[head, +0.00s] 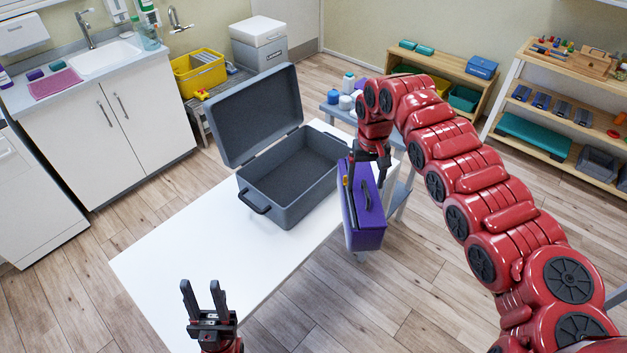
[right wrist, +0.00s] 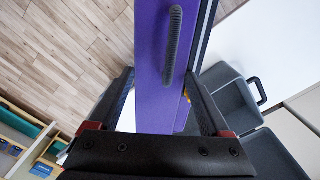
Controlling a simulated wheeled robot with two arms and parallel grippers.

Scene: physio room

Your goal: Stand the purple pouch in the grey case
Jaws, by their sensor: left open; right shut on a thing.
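The grey case (head: 263,201) lies open on the white table, its lid raised at the back left and its inside empty. It also shows in the right wrist view (right wrist: 223,92), behind the pouch. My right gripper (head: 366,180) is shut on the purple pouch (head: 369,227), which hangs upright just right of the case, beyond the table's right edge. In the right wrist view the pouch (right wrist: 155,70) sits between the two fingers, its dark handle facing the camera. My left gripper (head: 205,296) is open and empty near the table's front end.
The white table (head: 190,260) is clear in front of the case. A small side table (head: 338,112) with bottles and jars stands behind the pouch. A yellow crate (head: 198,72) is at the back left. Shelves (head: 555,115) stand at the right.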

